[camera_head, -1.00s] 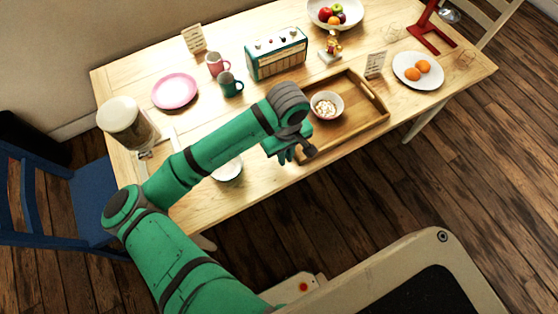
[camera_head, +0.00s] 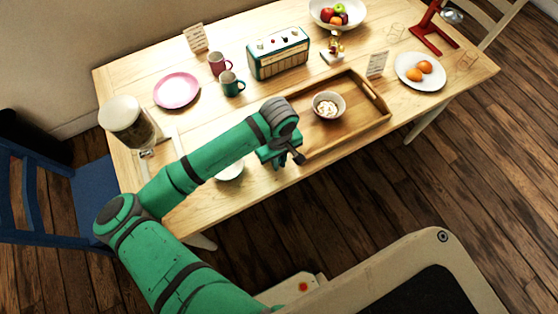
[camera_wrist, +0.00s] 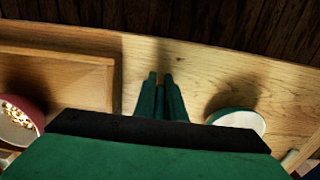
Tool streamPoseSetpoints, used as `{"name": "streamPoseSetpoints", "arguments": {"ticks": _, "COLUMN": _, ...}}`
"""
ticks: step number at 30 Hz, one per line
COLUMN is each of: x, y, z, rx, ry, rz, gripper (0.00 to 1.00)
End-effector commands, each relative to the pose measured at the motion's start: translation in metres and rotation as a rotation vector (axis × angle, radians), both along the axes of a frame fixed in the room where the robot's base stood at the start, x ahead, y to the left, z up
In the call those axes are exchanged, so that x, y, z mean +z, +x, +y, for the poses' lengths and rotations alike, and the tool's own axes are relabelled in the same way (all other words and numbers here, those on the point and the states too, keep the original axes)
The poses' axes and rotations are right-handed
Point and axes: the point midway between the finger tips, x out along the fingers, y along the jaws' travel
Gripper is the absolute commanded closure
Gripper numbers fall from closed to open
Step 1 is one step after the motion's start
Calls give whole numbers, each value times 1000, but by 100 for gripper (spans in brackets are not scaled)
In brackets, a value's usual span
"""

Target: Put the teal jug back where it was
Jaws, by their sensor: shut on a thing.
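My gripper (camera_head: 282,165) hangs over the front of the table, just left of the wooden tray (camera_head: 386,117). In the wrist view my gripper's fingers (camera_wrist: 160,76) are close together, pointing at the table near its front edge. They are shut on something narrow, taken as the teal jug. Its shape cannot be made out, as the wrist and gripper hide most of it. A teal mug (camera_head: 231,84) stands farther back beside a pink mug (camera_head: 219,64).
A teal-sided bowl (camera_wrist: 238,121), white inside, stands near the front edge beside my gripper. A bowl (camera_head: 328,104) sits in the tray. A glass jar (camera_head: 127,123) and pink plate (camera_head: 177,90) are at left. A radio (camera_head: 279,54) is behind. Bare wood lies between tray and teal-sided bowl.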

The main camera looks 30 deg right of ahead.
Motion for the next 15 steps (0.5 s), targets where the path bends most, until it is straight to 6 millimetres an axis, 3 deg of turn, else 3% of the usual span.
{"name": "streamPoseSetpoints", "arguments": {"ticks": 1, "x": -1, "y": 0, "z": 0, "rx": 1, "ry": -1, "rz": 1, "gripper": 100}}
{"name": "streamPoseSetpoints", "arguments": {"ticks": 4, "x": -2, "y": 0, "z": 1, "rx": 1, "ry": 0, "rz": 1, "gripper": 71}}
{"name": "streamPoseSetpoints", "arguments": {"ticks": 15, "x": 1, "y": 0, "z": 1, "rx": 1, "ry": 1, "rz": -1, "gripper": 71}}
